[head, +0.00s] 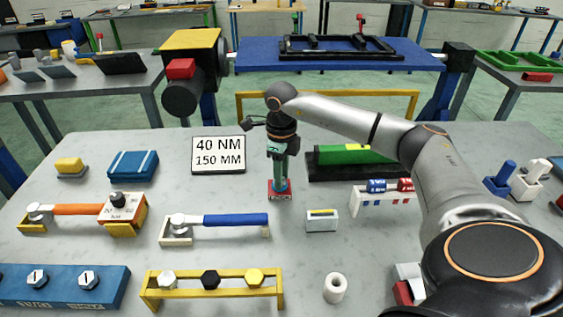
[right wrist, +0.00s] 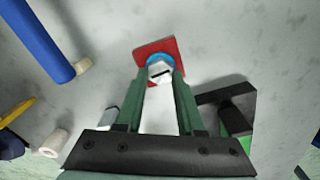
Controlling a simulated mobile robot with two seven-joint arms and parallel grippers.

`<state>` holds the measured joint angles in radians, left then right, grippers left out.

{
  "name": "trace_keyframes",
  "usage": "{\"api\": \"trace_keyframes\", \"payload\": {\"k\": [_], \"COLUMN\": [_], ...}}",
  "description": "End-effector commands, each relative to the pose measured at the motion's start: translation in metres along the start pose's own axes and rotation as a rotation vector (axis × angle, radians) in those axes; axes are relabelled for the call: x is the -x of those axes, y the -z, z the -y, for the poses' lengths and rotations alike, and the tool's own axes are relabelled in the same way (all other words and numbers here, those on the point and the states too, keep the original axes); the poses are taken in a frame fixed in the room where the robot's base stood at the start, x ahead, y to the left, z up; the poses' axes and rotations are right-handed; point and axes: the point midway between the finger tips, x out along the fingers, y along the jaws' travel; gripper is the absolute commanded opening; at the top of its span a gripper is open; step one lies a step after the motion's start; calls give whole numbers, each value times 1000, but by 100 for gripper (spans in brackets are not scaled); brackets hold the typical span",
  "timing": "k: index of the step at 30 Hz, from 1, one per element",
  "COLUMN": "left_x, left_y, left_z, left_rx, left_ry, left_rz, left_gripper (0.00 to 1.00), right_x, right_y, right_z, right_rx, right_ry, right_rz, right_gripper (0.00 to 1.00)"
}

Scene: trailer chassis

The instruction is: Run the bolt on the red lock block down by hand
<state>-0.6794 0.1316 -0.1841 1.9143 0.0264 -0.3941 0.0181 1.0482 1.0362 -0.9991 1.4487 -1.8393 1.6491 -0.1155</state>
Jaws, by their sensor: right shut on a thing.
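The red lock block (head: 280,192) sits on the grey table near its middle; it also shows in the right wrist view (right wrist: 170,47). The bolt (right wrist: 160,71) stands on the block, with a pale head bearing a dark mark and a blue ring around it at its far side. My right gripper (head: 279,181) points straight down over the block. In the right wrist view its green fingers (right wrist: 160,77) are shut on the bolt's head, one on each side. The bolt's shank is hidden, and in the head view the fingers hide the bolt. My left gripper is out of view.
A sign reading 40 NM, 150 MM (head: 218,154) stands left of the block. A blue-handled wrench (head: 235,219) lies on a rest at front left, an orange-handled one (head: 75,209) further left.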

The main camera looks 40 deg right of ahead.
Motion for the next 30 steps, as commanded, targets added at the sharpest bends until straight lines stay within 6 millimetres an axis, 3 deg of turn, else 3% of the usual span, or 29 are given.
{"api": "trace_keyframes", "payload": {"k": [30], "left_x": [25], "left_y": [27], "left_z": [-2], "left_rx": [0], "left_ry": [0], "left_rz": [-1], "left_gripper": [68], "right_x": [8], "right_y": [-4], "right_z": [-2], "right_rx": [-971], "right_ry": [0], "right_rz": [14], "right_gripper": [0]}}
